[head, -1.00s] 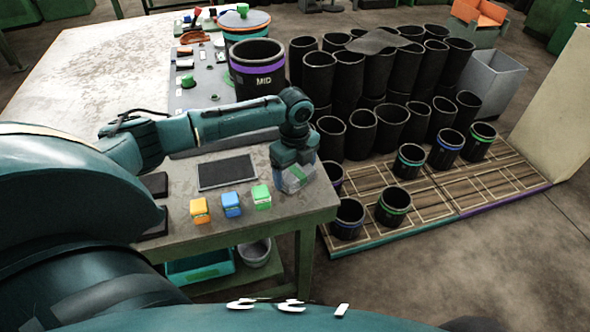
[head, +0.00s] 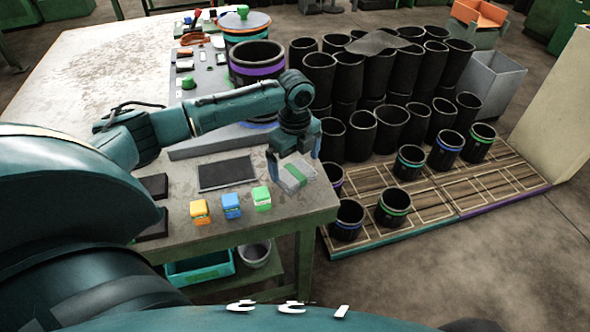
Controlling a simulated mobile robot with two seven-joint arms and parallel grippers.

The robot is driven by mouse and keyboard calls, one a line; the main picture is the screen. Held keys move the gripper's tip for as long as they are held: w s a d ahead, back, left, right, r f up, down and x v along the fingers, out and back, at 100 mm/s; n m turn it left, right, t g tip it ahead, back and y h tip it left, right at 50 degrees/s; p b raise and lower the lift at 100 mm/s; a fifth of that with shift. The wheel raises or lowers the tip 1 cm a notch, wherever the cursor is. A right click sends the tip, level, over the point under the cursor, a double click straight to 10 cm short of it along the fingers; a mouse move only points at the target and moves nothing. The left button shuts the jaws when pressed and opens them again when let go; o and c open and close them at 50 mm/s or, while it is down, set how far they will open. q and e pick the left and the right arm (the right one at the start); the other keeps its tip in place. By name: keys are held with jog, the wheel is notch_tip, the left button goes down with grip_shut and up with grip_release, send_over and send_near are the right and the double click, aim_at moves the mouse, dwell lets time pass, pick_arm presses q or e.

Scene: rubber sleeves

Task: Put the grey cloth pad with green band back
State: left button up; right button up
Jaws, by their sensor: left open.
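The grey cloth pad with green band (head: 297,175) lies near the right end of the worktable (head: 310,204). My left gripper (head: 294,168) points down just above the pad, with a finger on either side. It is open, and its jaws hide part of the pad's far side. I cannot tell whether a finger still touches the pad. My right gripper is not in this view.
Orange (head: 200,211), blue (head: 231,205) and green (head: 261,198) blocks stand along the table's front edge. A dark flat panel (head: 227,173) lies behind them. A large dark pot with a purple band stands behind my arm. Several black sleeves (head: 362,130) stand on the right.

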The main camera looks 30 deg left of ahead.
aim_at(295, 172)
pick_arm(q)
notch_tip(295, 172, up, 8)
jog(key=d+f, duration=0.3)
jog(key=s+d+f+n+t+h, duration=0.1)
jog(key=d+f, duration=0.2)
jog(key=f, duration=0.1)
jog(key=s+d+f+n+h, duration=0.1)
jog(key=d+f, duration=0.2)
jog(key=shift+d+f+t, duration=0.2)
jog(key=shift+d+t, duration=0.1)
jog(key=shift+t, duration=0.1)
jog(key=s+d+f+n+t+h, duration=0.3)
jog(key=s+d+f+n, duration=0.25)
jog(key=d, duration=0.35)
jog(key=s+a+n+t+y, duration=0.1)
jog(key=s+n+t, duration=0.5)
jog(key=s+n, duration=0.5)
jog(key=shift+s+a+f, duration=0.3)
jog(key=shift+a+f, duration=0.05)
